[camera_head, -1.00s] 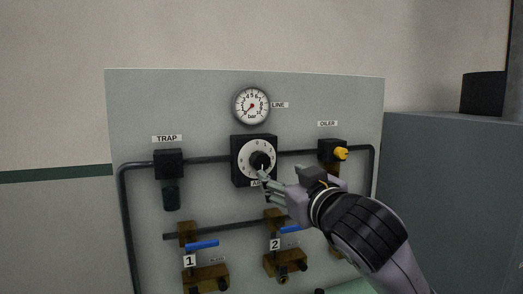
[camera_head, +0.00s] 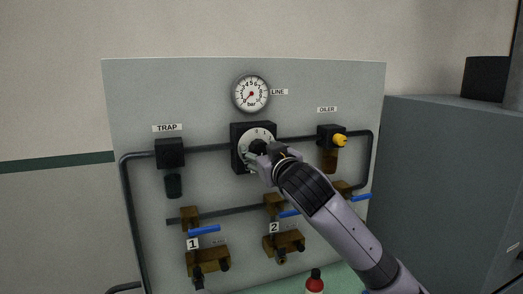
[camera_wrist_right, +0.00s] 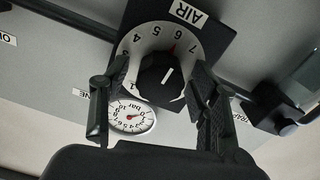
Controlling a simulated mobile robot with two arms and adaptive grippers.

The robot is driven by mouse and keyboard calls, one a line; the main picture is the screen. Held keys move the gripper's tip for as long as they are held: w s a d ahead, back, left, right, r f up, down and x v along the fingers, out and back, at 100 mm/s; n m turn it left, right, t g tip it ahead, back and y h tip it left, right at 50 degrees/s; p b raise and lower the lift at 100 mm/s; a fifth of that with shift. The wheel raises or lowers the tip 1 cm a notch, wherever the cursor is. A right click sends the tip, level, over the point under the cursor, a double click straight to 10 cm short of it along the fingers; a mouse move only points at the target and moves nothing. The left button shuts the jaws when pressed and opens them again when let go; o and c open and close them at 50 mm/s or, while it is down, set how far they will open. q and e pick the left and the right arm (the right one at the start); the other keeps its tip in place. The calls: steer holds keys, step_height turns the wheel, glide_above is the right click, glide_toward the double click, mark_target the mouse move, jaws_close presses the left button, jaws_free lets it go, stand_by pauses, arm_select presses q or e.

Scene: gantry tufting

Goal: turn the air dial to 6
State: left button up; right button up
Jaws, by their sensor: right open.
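The air dial (camera_head: 263,134) is a white numbered disc on a black square housing in the middle of the grey panel. Its black knob (camera_wrist_right: 160,76) bears a white line, and a red mark on the disc lies by the 6. In the wrist view the dial appears upside down; I cannot tell the exact reading. My right gripper (camera_head: 262,158) is at the dial and hides its lower right part in the head view. In the wrist view its open fingers (camera_wrist_right: 158,82) stand on either side of the knob; contact is unclear. My left gripper is not in view.
The line gauge (camera_head: 250,93) is above the dial; it also shows in the wrist view (camera_wrist_right: 132,117). The trap (camera_head: 170,153) is left, the yellow-knobbed oiler (camera_head: 331,137) right. Blue-handled valves (camera_head: 205,231) sit below. A red-capped bottle (camera_head: 314,281) stands at the bottom. A grey cabinet (camera_head: 440,180) is right.

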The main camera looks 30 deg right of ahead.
steer(key=c, duration=1.2)
steer(key=shift+o, duration=0.2)
steer(key=shift+n+p, duration=0.3)
steer(key=shift+p, duration=0.05)
steer(key=o, duration=1.2)
steer(key=shift+c, duration=0.2)
steer(key=shift+s, duration=0.1)
steer(key=v, duration=1.2)
